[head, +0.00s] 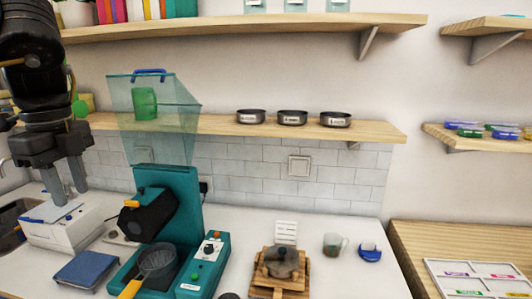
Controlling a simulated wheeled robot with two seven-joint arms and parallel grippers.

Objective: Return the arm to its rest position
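My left arm hangs down along the left edge of the head view, black and dark grey. Its gripper (68,196) points downward, with its two fingers apart and nothing seen between them. It shows in front of a white box-shaped device (62,232) on the counter; I cannot tell how far above it the fingertips are. My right arm and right gripper are not in view.
A teal machine (168,208) with a clear hopper (160,100) stands right of the gripper. A sieve (157,260), blue pad (86,269), wooden stand (280,273) and glass cup (332,245) are on the counter. A shelf (225,126) holds three dark bowls.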

